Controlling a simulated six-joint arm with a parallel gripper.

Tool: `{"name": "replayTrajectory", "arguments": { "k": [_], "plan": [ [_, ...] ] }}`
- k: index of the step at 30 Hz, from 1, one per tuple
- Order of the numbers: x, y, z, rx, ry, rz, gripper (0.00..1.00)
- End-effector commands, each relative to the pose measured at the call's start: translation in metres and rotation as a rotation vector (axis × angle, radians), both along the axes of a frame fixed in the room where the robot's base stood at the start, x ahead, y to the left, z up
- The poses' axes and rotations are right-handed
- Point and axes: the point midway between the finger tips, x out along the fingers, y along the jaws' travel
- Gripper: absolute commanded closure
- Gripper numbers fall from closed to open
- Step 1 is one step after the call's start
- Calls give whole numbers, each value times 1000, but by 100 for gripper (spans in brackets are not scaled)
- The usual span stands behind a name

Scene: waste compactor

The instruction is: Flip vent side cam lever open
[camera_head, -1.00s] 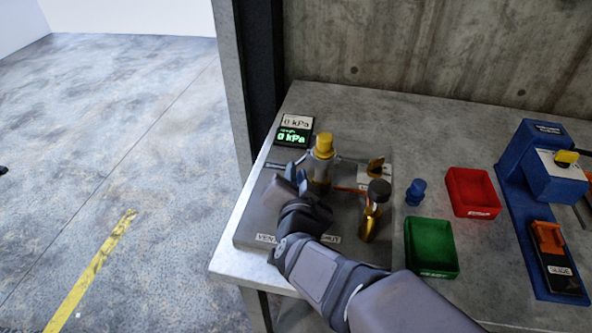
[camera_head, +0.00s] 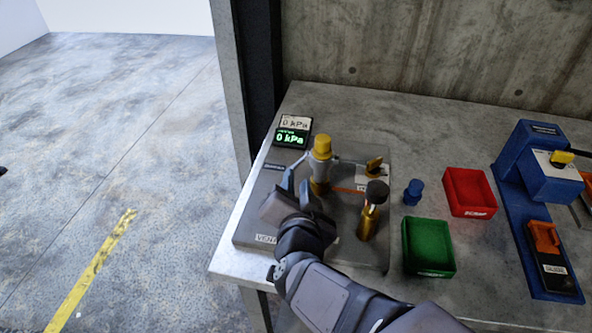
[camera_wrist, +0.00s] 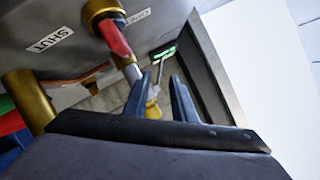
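A brass fitting with a yellow cap (camera_head: 321,148) stands upright on the grey panel (camera_head: 255,208). A thin grey lever arm (camera_head: 346,160) reaches out from its right side. The left side is partly hidden by my gripper, so I cannot tell the vent side cam lever's position clearly. My gripper (camera_head: 298,182) is just left of the fitting and in front of it, its fingers apart and seemingly empty. In the wrist view the gripper (camera_wrist: 157,82) has a gap between its blue-grey fingers; a thin grey rod (camera_wrist: 160,68) and a yellow part (camera_wrist: 152,110) show between them.
A brass post with a black knob (camera_head: 376,192) stands right of my gripper. A red handle (camera_wrist: 113,36) sits near a "SHUT" label (camera_wrist: 49,39). Green (camera_head: 428,246) and red (camera_head: 469,193) bins and a blue fixture (camera_head: 540,182) lie right. The gauge (camera_head: 291,137) reads 0 kPa.

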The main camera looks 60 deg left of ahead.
Motion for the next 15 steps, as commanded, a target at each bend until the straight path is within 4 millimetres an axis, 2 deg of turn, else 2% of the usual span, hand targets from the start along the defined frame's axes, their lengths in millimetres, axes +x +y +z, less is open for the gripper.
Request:
{"name": "replayTrajectory", "arguments": {
  "k": [1,3,9,11,15],
  "plan": [
    [3,-1,7,-19,1,-5,76],
    [6,-2,4,-50,3,-10,76],
    [13,-2,-16,-148,-39,13,76],
    [12,5,-22,-118,-56,28,76],
    [10,14,-6,-13,-33,22,76]
  ]
}}
